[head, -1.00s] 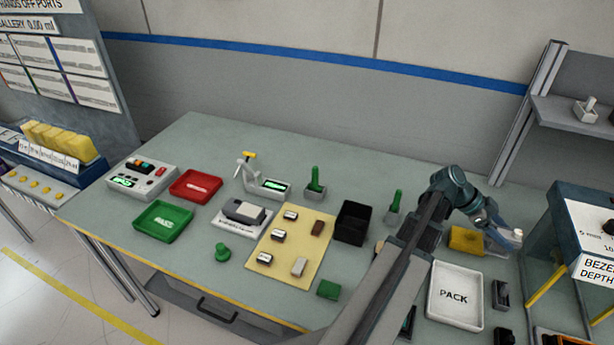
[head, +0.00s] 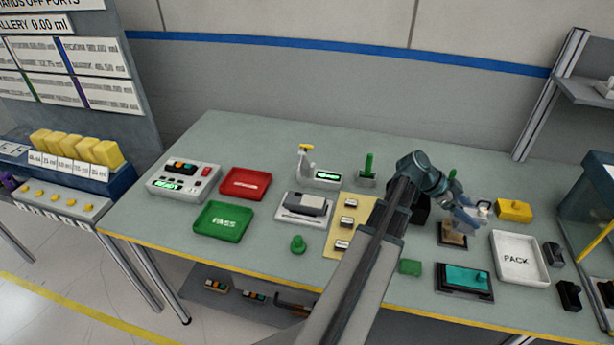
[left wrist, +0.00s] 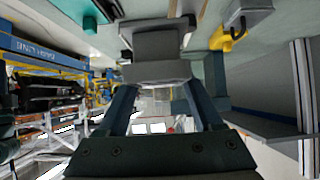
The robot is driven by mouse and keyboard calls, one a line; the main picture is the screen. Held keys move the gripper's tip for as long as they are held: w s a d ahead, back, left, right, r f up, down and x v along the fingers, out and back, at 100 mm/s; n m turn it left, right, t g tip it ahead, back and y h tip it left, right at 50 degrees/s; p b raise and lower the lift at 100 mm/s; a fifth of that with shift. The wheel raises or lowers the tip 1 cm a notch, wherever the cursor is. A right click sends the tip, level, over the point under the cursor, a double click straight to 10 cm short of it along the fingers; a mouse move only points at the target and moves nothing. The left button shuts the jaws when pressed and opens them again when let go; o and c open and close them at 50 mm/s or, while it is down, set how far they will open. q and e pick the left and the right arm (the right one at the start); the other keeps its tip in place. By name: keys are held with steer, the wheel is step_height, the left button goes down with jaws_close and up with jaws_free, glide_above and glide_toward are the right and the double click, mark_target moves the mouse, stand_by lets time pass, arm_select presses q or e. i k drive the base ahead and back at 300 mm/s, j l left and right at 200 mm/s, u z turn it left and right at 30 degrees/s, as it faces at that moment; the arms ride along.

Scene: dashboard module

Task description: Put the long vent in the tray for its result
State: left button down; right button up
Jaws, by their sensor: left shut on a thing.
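My left gripper (head: 474,213) is over the right part of the table, left of a yellow block, and is shut on a small pale grey thing (head: 484,207). In the left wrist view a grey block (left wrist: 155,70) sits between the fingers (left wrist: 165,105). I cannot tell for sure whether it is the long vent. The green PASS tray (head: 222,222) and the red tray (head: 246,184) lie on the left side, both empty. The tester (head: 184,180) beside them has a lit green display, too small to read. My right gripper is not in view.
The white PACK tray (head: 520,262), a yellow block (head: 514,210) and a teal-topped block (head: 464,280) are at the right. A cream mat (head: 344,228) with small parts and a white plate with a grey block (head: 311,204) lie mid-table. My arm hides part of the mat.

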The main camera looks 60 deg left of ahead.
mark_target(247, 185)
steer(key=k+j, duration=1.2)
steer(key=j, duration=0.25)
steer(key=k+j, duration=0.1)
steer(key=j, duration=0.25)
steer(key=k+j, duration=0.1)
steer(key=j, duration=0.65)
steer(key=k, duration=0.05)
